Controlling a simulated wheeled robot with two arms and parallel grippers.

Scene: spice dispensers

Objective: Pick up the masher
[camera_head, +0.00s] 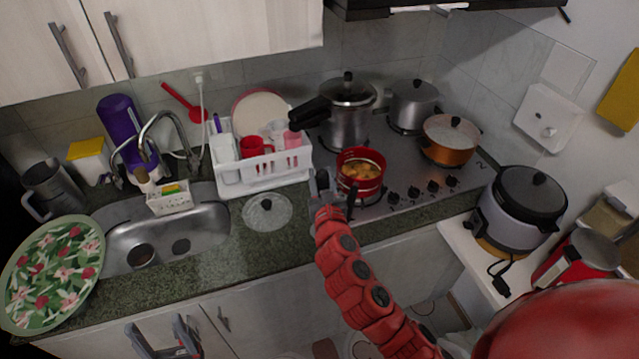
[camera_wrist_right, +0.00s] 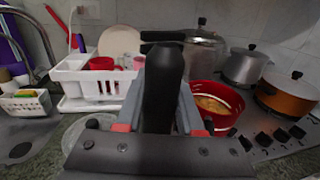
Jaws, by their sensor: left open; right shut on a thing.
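My right gripper (camera_head: 325,186) is beside the red pot, just left of it, above the counter's front part. In the right wrist view, it is shut on a thick black handle (camera_wrist_right: 163,85), which I take to be the masher's. The masher's head is hidden, so I cannot tell whether it touches anything. My left gripper (camera_head: 165,342) is open and empty, low in front of the counter, far from the masher.
The red pot (camera_head: 361,166) with food stands at the stove's front left. A glass lid (camera_head: 267,211) lies on the counter left of my right gripper. A white dish rack (camera_head: 262,180) stands behind it. A pressure cooker (camera_head: 349,122) and copper pot (camera_head: 450,143) occupy the stove.

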